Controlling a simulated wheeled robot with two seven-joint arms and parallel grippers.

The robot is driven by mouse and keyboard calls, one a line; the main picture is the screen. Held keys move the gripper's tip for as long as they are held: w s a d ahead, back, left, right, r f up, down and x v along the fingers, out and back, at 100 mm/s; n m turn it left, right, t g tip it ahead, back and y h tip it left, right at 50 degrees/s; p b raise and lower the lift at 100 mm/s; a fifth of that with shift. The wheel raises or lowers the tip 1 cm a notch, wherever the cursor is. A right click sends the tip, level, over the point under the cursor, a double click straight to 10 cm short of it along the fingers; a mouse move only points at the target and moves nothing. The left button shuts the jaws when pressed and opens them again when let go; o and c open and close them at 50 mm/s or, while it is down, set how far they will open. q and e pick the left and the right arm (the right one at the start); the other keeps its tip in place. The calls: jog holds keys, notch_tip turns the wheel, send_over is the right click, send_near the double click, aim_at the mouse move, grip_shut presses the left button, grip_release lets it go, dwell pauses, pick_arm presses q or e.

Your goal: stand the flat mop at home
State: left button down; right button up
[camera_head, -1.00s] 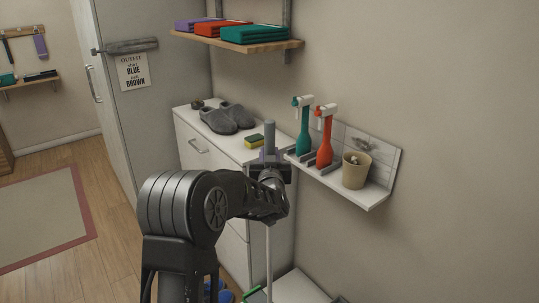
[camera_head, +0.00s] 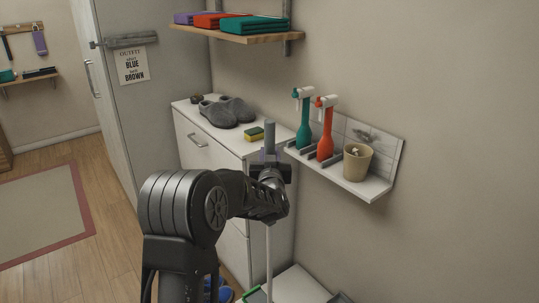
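A grey-topped upright pole, apparently the flat mop's handle (camera_head: 270,136), stands near the middle of the camera_head view. Its pale shaft (camera_head: 268,258) runs down below my gripper to the bottom of the frame. The mop's head is not clearly visible. My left gripper (camera_head: 270,172), on the arm coming in from the lower left, appears shut around the handle, in front of the white cabinet's corner. My forearm hides part of the cabinet and floor. My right gripper is out of view.
A wall shelf (camera_head: 365,188) with a teal bottle (camera_head: 304,125), an orange bottle (camera_head: 326,135) and a beige cup (camera_head: 357,165) is close right of the handle. Slippers (camera_head: 228,112) and a sponge (camera_head: 253,133) lie on the cabinet (camera_head: 207,130). Blue shoes (camera_head: 222,293) are on the floor.

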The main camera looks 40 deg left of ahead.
pick_arm(q)
jog(key=shift+r, duration=0.1)
jog(key=shift+f+b, duration=0.35)
jog(key=shift+b, duration=0.15)
jog(key=shift+f+b, duration=1.2)
jog(key=shift+b, duration=0.05)
dwell(0.8)
jog(key=c, duration=1.3)
grip_release()
jog(key=shift+o, duration=1.2)
jog(key=b+v, duration=0.1)
jog(key=v, duration=0.7)
